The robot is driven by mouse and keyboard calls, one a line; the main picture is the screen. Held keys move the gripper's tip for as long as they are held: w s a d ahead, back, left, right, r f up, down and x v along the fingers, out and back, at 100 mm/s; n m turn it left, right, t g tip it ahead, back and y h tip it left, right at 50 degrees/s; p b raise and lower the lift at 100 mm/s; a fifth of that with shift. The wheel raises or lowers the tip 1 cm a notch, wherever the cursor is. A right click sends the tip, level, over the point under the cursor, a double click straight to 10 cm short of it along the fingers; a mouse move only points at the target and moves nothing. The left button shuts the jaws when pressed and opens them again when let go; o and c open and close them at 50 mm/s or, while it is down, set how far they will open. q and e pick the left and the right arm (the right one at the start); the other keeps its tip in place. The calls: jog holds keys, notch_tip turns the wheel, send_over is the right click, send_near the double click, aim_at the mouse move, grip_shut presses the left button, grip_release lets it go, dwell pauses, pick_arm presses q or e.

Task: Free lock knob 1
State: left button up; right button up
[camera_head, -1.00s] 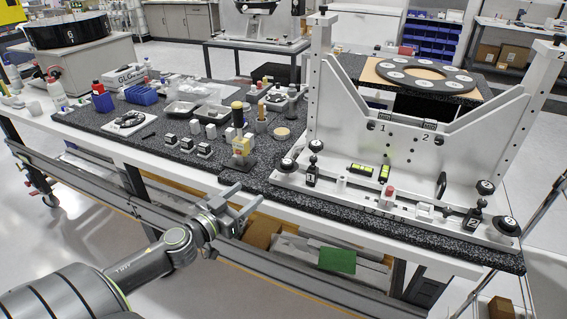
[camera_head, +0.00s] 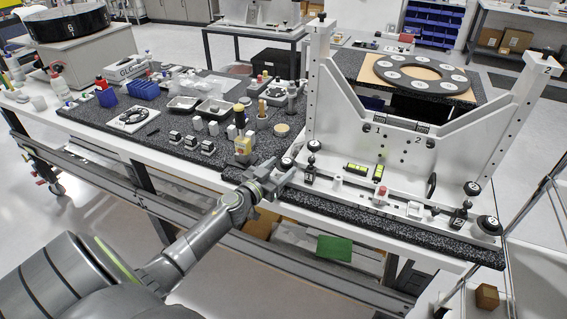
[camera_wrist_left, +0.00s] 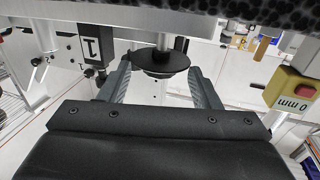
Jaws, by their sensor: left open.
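The white mirror fixture (camera_head: 346,200) stands on the black granite top. A round black knob (camera_head: 287,163) sits at the left front corner of its base, and I take it for lock knob 1. A black post clamp (camera_head: 312,168) stands just right of it; the left wrist view shows a black block marked 1 (camera_wrist_left: 92,48). My left gripper (camera_head: 276,180) is open just in front of that corner. In the left wrist view a black disc-shaped knob (camera_wrist_left: 160,64) shows between the open fingers, with a gap on each side. My right gripper is not in view.
Another round black knob (camera_head: 488,226) sits at the base's right end. Trays and small parts fill the table's left.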

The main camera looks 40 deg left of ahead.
pick_arm(q)
jog(key=shift+w, duration=1.05)
jog(key=c, duration=1)
jog(key=shift+d, duration=0.1)
jog(key=shift+n+y, duration=0.3)
